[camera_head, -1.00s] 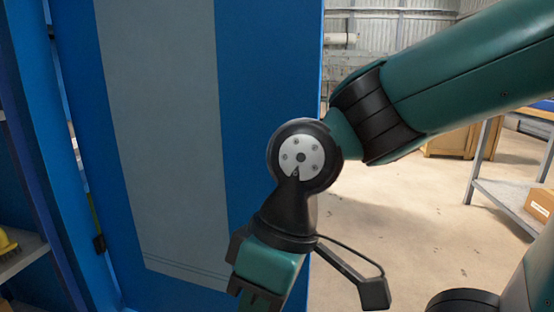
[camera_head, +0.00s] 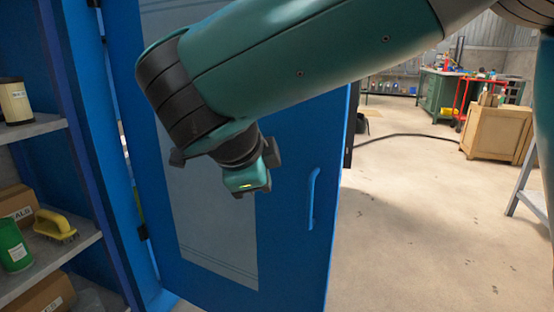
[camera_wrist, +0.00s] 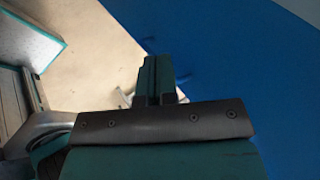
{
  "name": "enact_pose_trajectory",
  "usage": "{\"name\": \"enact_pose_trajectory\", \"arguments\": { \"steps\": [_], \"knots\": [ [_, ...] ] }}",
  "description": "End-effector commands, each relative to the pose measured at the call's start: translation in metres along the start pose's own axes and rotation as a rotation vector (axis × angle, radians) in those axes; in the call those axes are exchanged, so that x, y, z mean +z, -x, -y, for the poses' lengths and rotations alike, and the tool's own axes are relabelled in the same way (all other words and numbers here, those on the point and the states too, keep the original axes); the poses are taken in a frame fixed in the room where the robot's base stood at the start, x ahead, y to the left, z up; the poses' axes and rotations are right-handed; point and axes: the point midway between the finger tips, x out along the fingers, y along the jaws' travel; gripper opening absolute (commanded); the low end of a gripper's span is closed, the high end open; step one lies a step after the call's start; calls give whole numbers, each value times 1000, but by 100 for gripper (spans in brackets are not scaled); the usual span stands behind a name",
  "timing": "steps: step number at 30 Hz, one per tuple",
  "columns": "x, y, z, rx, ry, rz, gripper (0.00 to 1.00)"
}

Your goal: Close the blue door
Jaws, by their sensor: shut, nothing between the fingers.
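The blue door (camera_head: 285,240) stands open in the head view, hinged at its left edge to the blue cabinet frame (camera_head: 95,150). It has a grey panel (camera_head: 205,225) and a blue vertical handle (camera_head: 312,198) near its right edge. My gripper (camera_head: 250,193) is in front of the door, left of the handle and at about its height in the picture. It is shut and empty. In the wrist view my gripper's fingers (camera_wrist: 158,75) are together, with the blue door (camera_wrist: 240,70) filling the right side. I cannot tell whether they touch the door.
Cabinet shelves at left hold a yellow brush (camera_head: 55,225), a green can (camera_head: 13,245) and boxes. Open floor (camera_head: 420,240) lies right of the door. A wooden cabinet (camera_head: 495,132) and a green workbench (camera_head: 440,92) stand farther back. A grey shelf stand (camera_head: 530,190) is at the right.

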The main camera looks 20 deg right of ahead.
Motion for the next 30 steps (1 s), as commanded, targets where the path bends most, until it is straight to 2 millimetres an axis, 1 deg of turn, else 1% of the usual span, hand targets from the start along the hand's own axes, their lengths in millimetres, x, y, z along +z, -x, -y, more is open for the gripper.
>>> {"name": "enact_pose_trajectory", "arguments": {
  "steps": [1, 4, 7, 10, 14, 21, 25, 30],
  "knots": [
    [6, 13, 6, -33, -118, -26, 0],
    [11, 26, 11, -91, -331, -65, 0],
    [12, 33, 12, -125, -452, -84, 0],
    [11, 29, 12, -137, -496, -92, 0],
    [8, 10, 13, -138, -501, -95, 0],
    [2, -41, 18, -136, -499, -95, 0],
    [-2, -67, 22, -136, -499, -95, 0],
    [-12, -81, 40, -137, -500, -91, 0]
  ]
}}
